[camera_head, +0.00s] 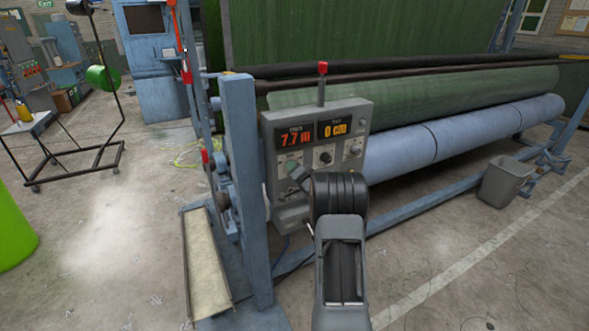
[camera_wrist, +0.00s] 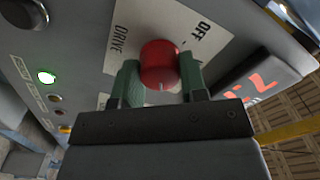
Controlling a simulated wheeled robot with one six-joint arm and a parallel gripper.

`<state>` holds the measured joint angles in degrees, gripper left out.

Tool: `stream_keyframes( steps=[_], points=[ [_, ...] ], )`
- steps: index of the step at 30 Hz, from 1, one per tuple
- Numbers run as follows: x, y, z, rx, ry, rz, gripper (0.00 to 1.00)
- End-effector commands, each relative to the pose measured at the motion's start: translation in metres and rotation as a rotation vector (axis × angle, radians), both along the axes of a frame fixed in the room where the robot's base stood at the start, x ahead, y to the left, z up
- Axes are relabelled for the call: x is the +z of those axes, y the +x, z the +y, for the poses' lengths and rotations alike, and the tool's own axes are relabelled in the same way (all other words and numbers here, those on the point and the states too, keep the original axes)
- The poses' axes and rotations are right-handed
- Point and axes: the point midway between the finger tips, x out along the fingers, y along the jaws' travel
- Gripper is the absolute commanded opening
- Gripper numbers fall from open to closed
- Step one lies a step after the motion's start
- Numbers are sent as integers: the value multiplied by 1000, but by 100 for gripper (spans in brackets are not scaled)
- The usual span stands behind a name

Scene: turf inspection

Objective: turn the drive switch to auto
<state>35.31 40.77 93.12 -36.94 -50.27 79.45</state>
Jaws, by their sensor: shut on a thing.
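The drive switch is a round red knob (camera_wrist: 160,62) on a white label plate (camera_wrist: 138,22) marked DRIVE and OFF. A small pale mark shows on the knob's near edge; I cannot tell clearly which position it points to. My gripper (camera_wrist: 161,82) has its two green fingers on either side of the knob and is shut on it. Further lettering on the plate is hidden behind the fingers. In the head view the grey control box (camera_head: 354,112) stands on the machine frame, with my gripper (camera_head: 297,173) at its lower front; the knob is hidden there.
A lit green lamp (camera_wrist: 46,76) and small buttons sit beside the plate. The box carries two numeric displays (camera_head: 295,136) and a red-topped lever (camera_head: 322,70). A blue post (camera_head: 245,180) stands left of the box, the turf roll (camera_head: 430,88) behind. A grey bin (camera_head: 506,182) stands right.

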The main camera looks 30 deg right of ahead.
Motion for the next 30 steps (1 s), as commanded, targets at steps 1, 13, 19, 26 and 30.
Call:
stream_keyframes(
  steps=[1, 13, 19, 26, 30],
  points=[
    [1, 0, 0, -1, 13, -2, 16],
    [0, 0, 0, -1, 50, -7, 16],
    [0, 0, 0, -1, 50, -7, 16],
    [0, 0, 0, 0, 50, -7, 58],
    [0, 0, 0, 0, 49, -7, 65]
  ],
)
